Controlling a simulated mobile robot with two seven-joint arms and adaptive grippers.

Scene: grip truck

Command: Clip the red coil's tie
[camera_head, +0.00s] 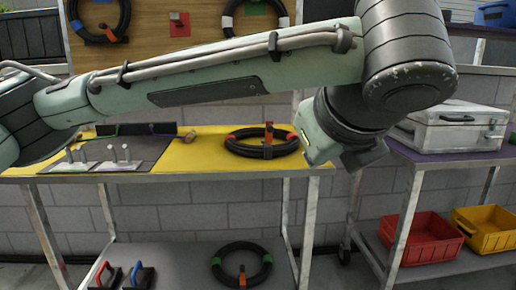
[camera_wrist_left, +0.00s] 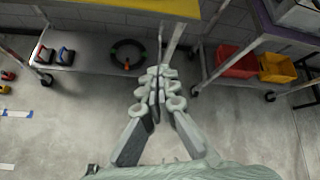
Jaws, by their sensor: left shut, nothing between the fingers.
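A black coil (camera_head: 240,150) with red-orange ties lies on the yellow bench top, with an orange-red upright piece (camera_head: 268,140) at its middle. A second black coil (camera_head: 226,249) with green ties and an orange piece lies on the lower shelf; this coil also shows in the left wrist view (camera_wrist_left: 114,50). My left arm crosses the head view above the bench, its wrist right of the bench coil; its fingers cannot be made out there. In the left wrist view my left gripper (camera_wrist_left: 157,72) is shut and empty, clear of both coils. My right gripper is out of view.
A board behind holds more coils (camera_head: 123,20). A panel with metal pegs (camera_head: 105,165) sits on the bench's left. Red- and blue-handled tools (camera_head: 138,276) are on the lower shelf. A cart at right carries a silver case (camera_head: 455,132), red bin (camera_head: 425,245) and yellow bin (camera_head: 485,238).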

